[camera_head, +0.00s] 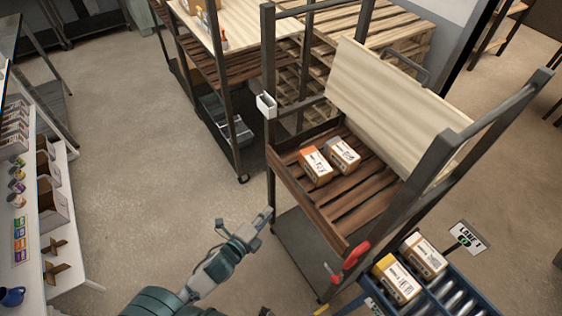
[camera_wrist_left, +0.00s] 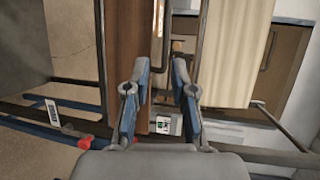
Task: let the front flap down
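The roll cart in the head view has a dark wood front board (camera_head: 308,207), upright along the near edge of its slatted shelf; I take it as the front flap. A brown board (camera_wrist_left: 126,45), likely the same one, stands in the left wrist view beyond the left finger. My left gripper (camera_head: 262,217) is in front of the cart, near its left post. In the left wrist view my left gripper (camera_wrist_left: 158,100) has its fingers apart with nothing held between them. Whether a finger touches the board is unclear. My right gripper is not recognisable in view.
Two boxes (camera_head: 316,166) lie on the shelf (camera_head: 365,185). A pale panel (camera_head: 390,105) leans above it. A red handle (camera_head: 351,257) sits by the near right post. A roller rack (camera_head: 445,297) with boxes stands lower right. Shelving (camera_head: 60,215) is at left; open floor (camera_head: 150,160) lies between.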

